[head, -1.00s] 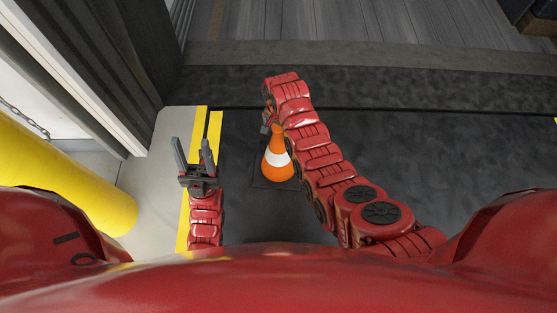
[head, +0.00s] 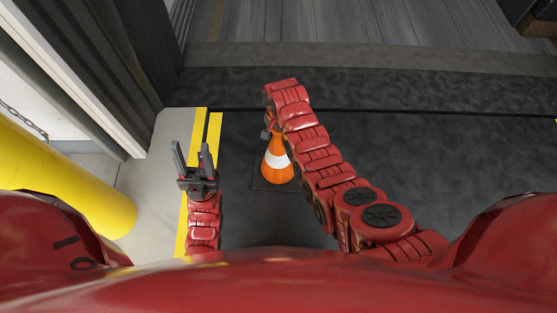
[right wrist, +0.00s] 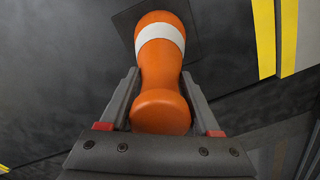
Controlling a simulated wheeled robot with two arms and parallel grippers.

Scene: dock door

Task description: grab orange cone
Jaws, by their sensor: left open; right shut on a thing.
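The orange cone (head: 277,169) with a white band stands upright on its dark square base on the dark floor in the head view. My right gripper (head: 268,129) reaches over to its top, partly hidden by my arm. In the right wrist view the cone (right wrist: 160,75) lies between the two fingers of my right gripper (right wrist: 160,95), which is shut on its upper part. My left gripper (head: 194,160) is open and empty, to the left of the cone, over the yellow floor stripes.
A yellow bollard (head: 60,200) stands at the left. A dark corrugated door panel (head: 110,70) rises at the upper left. Yellow stripes (head: 213,135) mark the floor edge. A grey plank floor (head: 370,35) lies at the back. The dark floor right of my right arm is clear.

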